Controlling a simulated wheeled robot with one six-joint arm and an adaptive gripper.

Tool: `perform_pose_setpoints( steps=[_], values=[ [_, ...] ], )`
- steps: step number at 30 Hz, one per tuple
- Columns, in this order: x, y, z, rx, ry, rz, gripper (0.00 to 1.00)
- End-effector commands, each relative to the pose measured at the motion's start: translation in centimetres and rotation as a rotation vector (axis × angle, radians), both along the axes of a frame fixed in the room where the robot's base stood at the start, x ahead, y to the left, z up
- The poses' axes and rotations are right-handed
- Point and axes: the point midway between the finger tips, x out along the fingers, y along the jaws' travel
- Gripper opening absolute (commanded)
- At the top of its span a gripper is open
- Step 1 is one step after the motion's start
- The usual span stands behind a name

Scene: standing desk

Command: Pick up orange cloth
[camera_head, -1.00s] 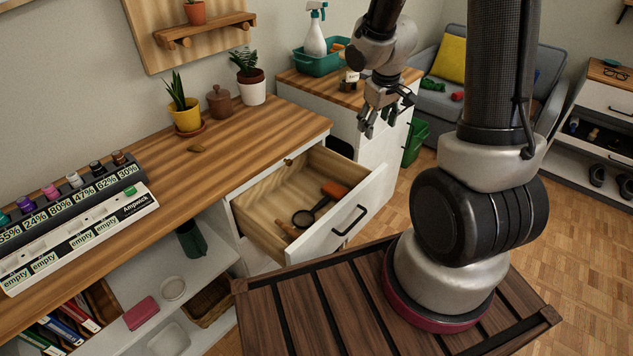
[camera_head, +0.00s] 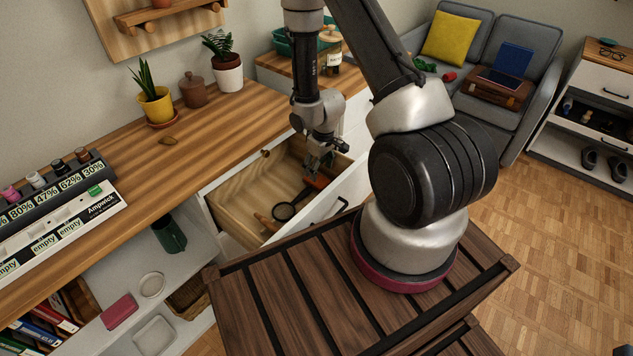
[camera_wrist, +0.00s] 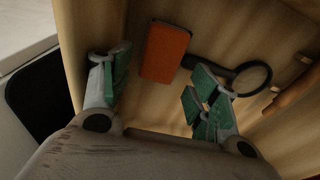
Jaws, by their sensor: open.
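The orange cloth (camera_wrist: 165,51) lies flat as a folded rectangle in the open drawer, ahead of my gripper and between the lines of its fingers in the wrist view. In the head view the orange cloth (camera_head: 318,182) shows partly, beneath my gripper. My gripper (camera_head: 318,165) points down over the drawer. In the wrist view my gripper (camera_wrist: 160,95) is open and empty, with green finger pads on both sides. I cannot tell the exact height of the fingertips above the cloth.
A magnifying glass (camera_wrist: 252,78) lies right beside the cloth, its dark handle toward it. A brown wooden item (camera_wrist: 296,92) lies farther right. The drawer front (camera_head: 340,197) and side walls surround the space. The wooden desktop (camera_head: 205,135) is above left.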

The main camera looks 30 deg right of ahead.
Motion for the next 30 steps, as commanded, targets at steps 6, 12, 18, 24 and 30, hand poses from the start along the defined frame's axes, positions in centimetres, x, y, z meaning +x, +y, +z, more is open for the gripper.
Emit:
perform_pose_setpoints(
  steps=[6, 12, 18, 24, 30],
  values=[
    [-0.1, 0.2, -3.3, 0.000, 0.003, 0.000, 0.61],
    [0.2, 0.2, -5.0, -0.001, 0.002, 0.000, 0.61],
    [0.2, 0.2, -5.0, 0.000, 0.001, 0.000, 0.61],
    [0.2, 0.2, -5.0, -0.001, 0.002, 0.000, 0.55],
    [0.2, 0.2, -5.1, 0.000, 0.002, 0.000, 0.32]
  ],
)
